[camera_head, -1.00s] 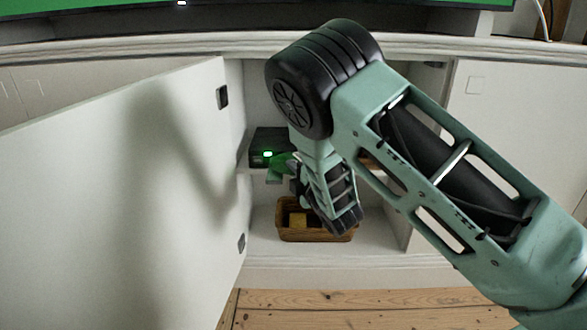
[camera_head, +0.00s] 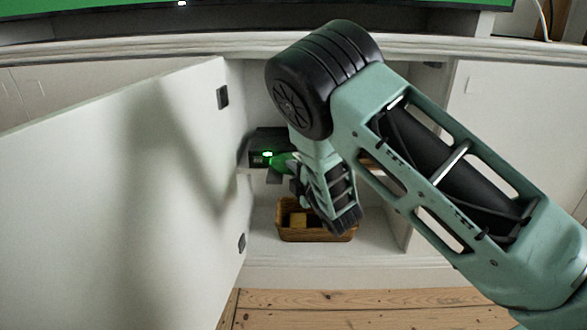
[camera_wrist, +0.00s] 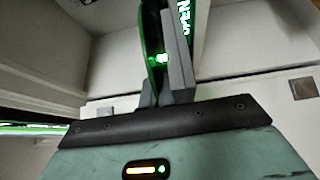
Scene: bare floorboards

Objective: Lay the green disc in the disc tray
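A black disc player (camera_head: 262,140) with a green light sits on the shelf inside the open white cabinet. In the head view my gripper (camera_head: 277,174) is in front of the player, partly hidden by my wrist. The green disc (camera_head: 281,160) shows at its fingers, close to the player's front. In the wrist view my gripper (camera_wrist: 166,75) has its fingers close together on the disc (camera_wrist: 147,40), which shows nearly edge-on as a dark, green-rimmed shape. Green display letters (camera_wrist: 183,15) show just beyond the fingers. I cannot make out the disc tray in either view.
A wicker basket (camera_head: 318,235) holding a yellowish block (camera_head: 298,219) stands on the cabinet floor below. The open cabinet door (camera_head: 120,200) bounds the left side. The shelf (camera_head: 246,171) and cabinet walls leave little room around my gripper. Bare floorboards (camera_head: 330,305) lie in front.

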